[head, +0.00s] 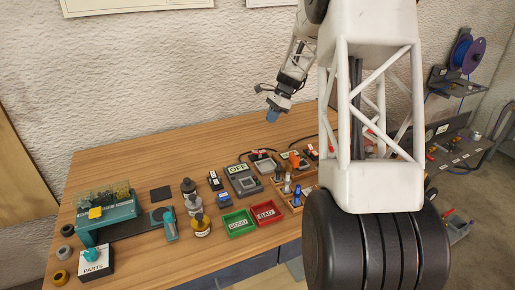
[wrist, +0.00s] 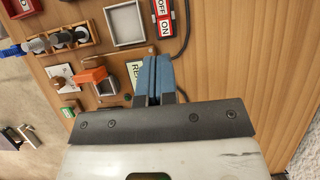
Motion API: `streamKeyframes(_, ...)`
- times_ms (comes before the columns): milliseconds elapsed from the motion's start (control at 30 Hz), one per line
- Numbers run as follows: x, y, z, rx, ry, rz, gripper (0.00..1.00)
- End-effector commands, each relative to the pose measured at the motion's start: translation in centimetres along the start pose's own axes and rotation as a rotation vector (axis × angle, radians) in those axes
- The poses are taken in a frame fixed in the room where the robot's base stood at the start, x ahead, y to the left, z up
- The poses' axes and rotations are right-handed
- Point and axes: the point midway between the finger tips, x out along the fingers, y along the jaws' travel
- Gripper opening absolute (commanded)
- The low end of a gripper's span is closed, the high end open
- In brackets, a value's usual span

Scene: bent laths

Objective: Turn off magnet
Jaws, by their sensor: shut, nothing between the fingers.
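A switch box (wrist: 164,18) with a white OFF half and a red ON half lies on the wooden table, at the top of the wrist view. It has a black frame and a dark cable. I cannot tell which way it is set. My gripper (wrist: 155,75) has its blue fingertips together and empty, pointing toward the switch. In the head view my gripper (head: 272,116) hangs above the back of the table, clear of the objects. I cannot make out which object is the magnet.
A grey square tray (wrist: 125,42) lies left of the switch, with an orange-topped item (wrist: 92,75) below it. A grey device (head: 242,180) with an OFF display, a green bin (head: 239,224) and a red bin (head: 265,213) stand on the table. Bare wood lies right of the switch.

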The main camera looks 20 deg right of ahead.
Motion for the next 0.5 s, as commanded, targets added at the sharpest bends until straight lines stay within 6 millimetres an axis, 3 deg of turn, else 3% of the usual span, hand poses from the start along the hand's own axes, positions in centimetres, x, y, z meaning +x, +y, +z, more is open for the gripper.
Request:
streamKeyframes(267, 0.2, 0.0, 0.0, 0.000, 0.000, 0.000, 0.00)
streamKeyframes(500, 1.5, 0.0, 0.0, 0.000, -0.001, 0.001, 0.00)
